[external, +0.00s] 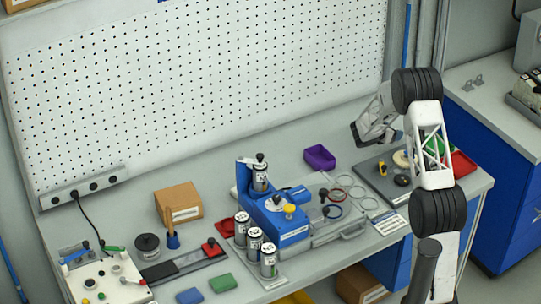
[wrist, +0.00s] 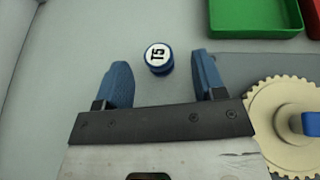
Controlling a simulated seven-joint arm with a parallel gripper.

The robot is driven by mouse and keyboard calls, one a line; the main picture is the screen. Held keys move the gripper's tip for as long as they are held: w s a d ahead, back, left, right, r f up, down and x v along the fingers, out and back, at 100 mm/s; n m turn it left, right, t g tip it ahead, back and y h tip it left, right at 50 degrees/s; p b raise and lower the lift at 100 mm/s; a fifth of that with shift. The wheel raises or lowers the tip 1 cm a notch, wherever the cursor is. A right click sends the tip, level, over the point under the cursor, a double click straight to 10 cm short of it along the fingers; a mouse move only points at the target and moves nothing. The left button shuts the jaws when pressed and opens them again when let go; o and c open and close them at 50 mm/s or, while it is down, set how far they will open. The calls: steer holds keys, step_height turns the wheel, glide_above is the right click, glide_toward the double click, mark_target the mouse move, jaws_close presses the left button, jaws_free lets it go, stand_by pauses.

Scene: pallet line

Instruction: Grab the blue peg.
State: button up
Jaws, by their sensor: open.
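A short blue peg-like cylinder (wrist: 158,70) with a white top marked "T5" stands on the grey surface in the wrist view. My gripper (wrist: 161,62) is open, with one blue finger on each side of this cylinder and gaps between. Nothing is held. A second blue piece (wrist: 311,123) sits on the hub of a cream gear (wrist: 278,132) at the right edge, partly cut off. In the external view my gripper hangs at the right end of the bench, beside the grey board; the marked cylinder cannot be made out there.
A green tray (wrist: 255,31) and a red tray (wrist: 314,20) lie beyond the gear in the wrist view. A purple bin (external: 319,158) stands left of the gripper in the external view. A blue fixture (external: 276,222) with several silver cylinders fills the bench's middle.

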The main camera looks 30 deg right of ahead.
steer(key=shift+d+f, duration=0.15)
steer(key=shift+d, duration=0.15)
steer(key=shift+d, duration=0.1)
steer(key=shift+f+x, duration=0.2)
steer(key=shift+x, duration=2.35)
steer(key=shift+w, duration=0.15)
steer(key=shift+c, duration=0.5)
steer(key=c, duration=0.9)
